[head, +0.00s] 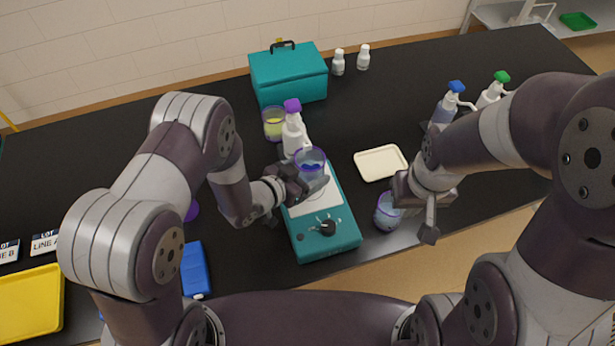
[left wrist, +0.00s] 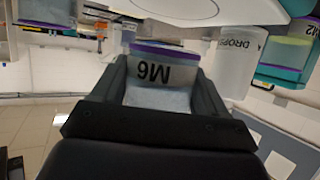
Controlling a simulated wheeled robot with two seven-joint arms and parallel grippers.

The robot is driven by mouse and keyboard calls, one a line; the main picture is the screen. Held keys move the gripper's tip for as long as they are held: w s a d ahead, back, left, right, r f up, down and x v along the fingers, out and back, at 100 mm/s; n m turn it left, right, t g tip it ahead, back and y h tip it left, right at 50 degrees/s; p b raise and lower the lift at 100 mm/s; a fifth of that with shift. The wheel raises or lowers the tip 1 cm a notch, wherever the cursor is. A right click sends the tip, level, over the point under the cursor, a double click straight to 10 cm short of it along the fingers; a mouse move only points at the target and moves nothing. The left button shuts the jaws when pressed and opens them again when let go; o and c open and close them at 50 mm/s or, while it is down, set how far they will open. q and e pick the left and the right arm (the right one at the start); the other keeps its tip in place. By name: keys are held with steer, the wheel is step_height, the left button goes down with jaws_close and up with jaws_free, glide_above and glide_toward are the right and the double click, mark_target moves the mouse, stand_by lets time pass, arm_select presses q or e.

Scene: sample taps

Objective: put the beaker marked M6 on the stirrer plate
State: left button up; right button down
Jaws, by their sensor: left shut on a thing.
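The beaker marked M6 (head: 311,163) is a clear vessel with a purple rim. Its M6 label faces the camera in the left wrist view (left wrist: 165,72), where it reads upside down. My left gripper (head: 308,186) is shut on it, with one finger on each side (left wrist: 160,100). The beaker is over the teal stirrer plate (head: 325,240), which has a white top. I cannot tell whether its base touches that top. My right gripper (head: 414,208) is open, just right of another beaker with bluish contents (head: 386,213).
A teal box (head: 288,75) is at the back. A blue case (head: 194,270) lies at front left.

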mark_target(308, 181)
arm_select(q)
step_height(308, 181, down, 3)
steer(key=shift+f, duration=0.15)
steer(key=shift+s, duration=0.1)
steer(key=shift+f, duration=0.2)
steer(key=o, duration=1.1)
